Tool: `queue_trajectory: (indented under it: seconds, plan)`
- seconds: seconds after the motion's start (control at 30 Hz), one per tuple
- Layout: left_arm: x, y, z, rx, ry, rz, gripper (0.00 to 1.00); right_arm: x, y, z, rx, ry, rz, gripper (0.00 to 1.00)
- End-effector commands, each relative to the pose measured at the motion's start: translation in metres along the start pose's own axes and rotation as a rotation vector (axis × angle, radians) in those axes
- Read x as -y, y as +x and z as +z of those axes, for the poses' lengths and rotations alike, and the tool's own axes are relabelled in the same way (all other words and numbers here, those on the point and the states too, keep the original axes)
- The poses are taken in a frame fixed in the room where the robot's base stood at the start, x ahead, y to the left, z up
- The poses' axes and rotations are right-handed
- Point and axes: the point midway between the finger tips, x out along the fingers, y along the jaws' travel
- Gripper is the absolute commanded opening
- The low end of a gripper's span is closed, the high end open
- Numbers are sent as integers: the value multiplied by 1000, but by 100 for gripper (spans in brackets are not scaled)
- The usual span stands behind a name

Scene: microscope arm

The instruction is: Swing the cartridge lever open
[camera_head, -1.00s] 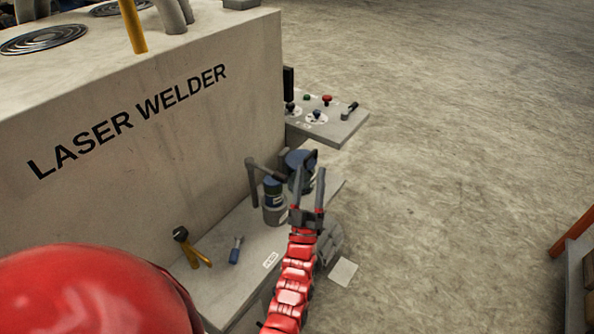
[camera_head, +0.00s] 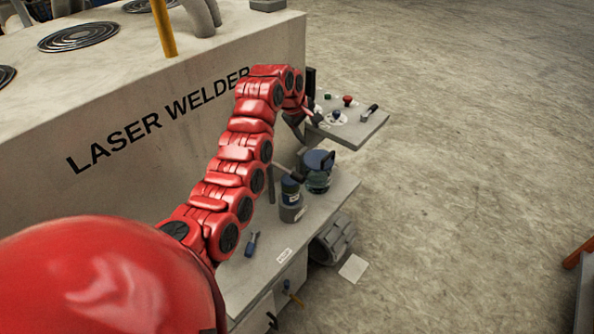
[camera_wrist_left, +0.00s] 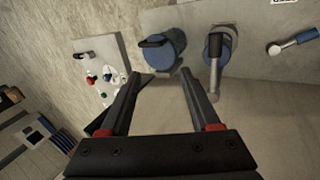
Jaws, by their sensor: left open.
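A blue-capped cartridge (camera_head: 291,200) stands upright on the shelf below the laser welder, with a dark grey lever (camera_head: 271,183) reaching down on its left. In the left wrist view its grey lever (camera_wrist_left: 214,75) lies to the right of my fingers. A second, wider blue-lidded container (camera_head: 317,180) with a dark handle stands behind it; it also shows in the left wrist view (camera_wrist_left: 168,52), just beyond the fingertips. My left gripper (camera_wrist_left: 161,85) is open and empty, apart from both. In the head view it is partly hidden behind my red arm. My right gripper is not visible.
A control panel (camera_head: 362,126) with buttons sticks out behind the containers. The welder wall (camera_head: 120,190) rises along the left.

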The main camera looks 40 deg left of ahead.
Motion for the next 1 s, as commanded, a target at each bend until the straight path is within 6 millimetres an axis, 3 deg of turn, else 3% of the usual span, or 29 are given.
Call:
queue_trajectory:
  seconds: [0.03,0.13,0.33,0.47,0.7,0.93,1.0]
  plan:
    - [15,-18,-3,4,-19,-79,63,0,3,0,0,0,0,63]
    - [41,-40,-4,11,-54,-202,63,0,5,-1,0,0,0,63]
    - [60,-49,-2,18,-80,-286,63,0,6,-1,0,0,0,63]
    - [63,-35,0,22,-77,-283,63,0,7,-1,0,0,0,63]
    - [76,9,2,19,-78,-284,63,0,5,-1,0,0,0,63]
    - [84,39,1,14,-75,-281,63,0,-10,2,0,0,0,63]
    - [89,56,2,16,-76,-283,63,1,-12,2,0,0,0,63]
